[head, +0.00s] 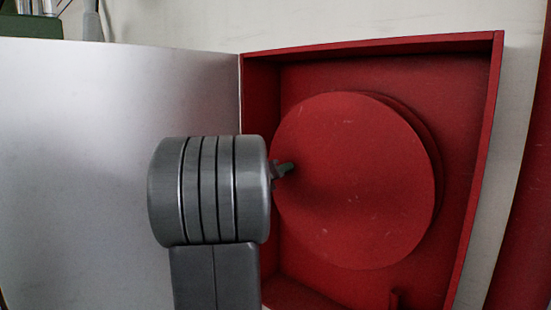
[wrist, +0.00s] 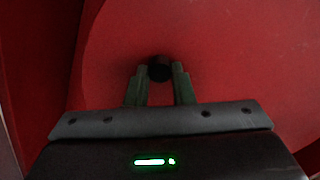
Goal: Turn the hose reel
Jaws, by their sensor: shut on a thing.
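The hose reel (head: 360,180) is a large round red disc inside an open red cabinet. Its face also shows in the wrist view (wrist: 230,50). A small dark knob (wrist: 159,68) stands out from the reel's face. My gripper (wrist: 160,72) has its two dark fingers on either side of the knob and is shut on it. In the head view my gripper (head: 284,169) is at the reel's left edge, partly hidden by my grey wrist. The knob is hard to make out in the head view.
The red cabinet (head: 497,130) frames the reel, with a wall on its right side. A pale grey door panel (head: 80,150) stands open at the left, behind my arm.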

